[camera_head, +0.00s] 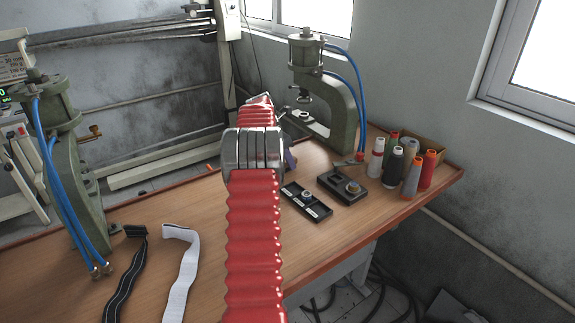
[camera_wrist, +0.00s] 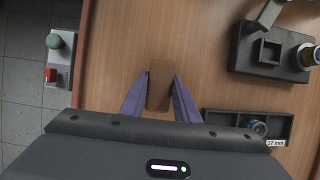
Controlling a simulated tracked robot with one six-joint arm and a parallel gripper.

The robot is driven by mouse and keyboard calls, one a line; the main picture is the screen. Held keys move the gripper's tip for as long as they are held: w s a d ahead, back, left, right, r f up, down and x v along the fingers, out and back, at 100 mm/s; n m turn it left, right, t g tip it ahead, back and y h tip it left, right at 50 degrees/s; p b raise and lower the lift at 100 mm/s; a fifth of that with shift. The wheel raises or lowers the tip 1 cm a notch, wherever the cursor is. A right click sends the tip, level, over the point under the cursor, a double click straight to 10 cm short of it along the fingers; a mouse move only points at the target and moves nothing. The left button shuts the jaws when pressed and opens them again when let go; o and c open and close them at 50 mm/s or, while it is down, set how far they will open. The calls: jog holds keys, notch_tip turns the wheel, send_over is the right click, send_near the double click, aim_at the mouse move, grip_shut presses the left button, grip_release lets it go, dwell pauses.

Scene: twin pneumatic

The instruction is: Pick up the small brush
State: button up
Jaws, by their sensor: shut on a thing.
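The small brush (camera_wrist: 159,86) shows in the wrist view as a brown, wood-coloured block between my purple fingers. My gripper (camera_wrist: 160,80) is shut on it, with one finger against each side. No bristles show from this angle. I cannot tell whether the brush touches the table or hangs just above it. In the head view my red ribbed arm hides the brush and most of the gripper; only a bit of purple finger (camera_head: 290,160) shows to the right of the arm.
A black compartment tray (camera_wrist: 281,139) and a dark block fixture (camera_wrist: 245,62) lie right of the gripper. A green press (camera_head: 342,110) and several thread spools (camera_head: 393,168) stand behind. Another press (camera_head: 75,165) and two straps (camera_head: 184,270) are at left. The table edge (camera_wrist: 86,50) is near.

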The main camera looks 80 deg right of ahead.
jog(key=shift+r, duration=0.15)
notch_tip(320, 180, up, 18)
dwell(0.8)
dwell(0.4)
jog(key=o, duration=0.6)
jog(key=c, duration=0.4)
jog(key=shift+s, duration=0.1)
jog(key=shift+c, duration=0.2)
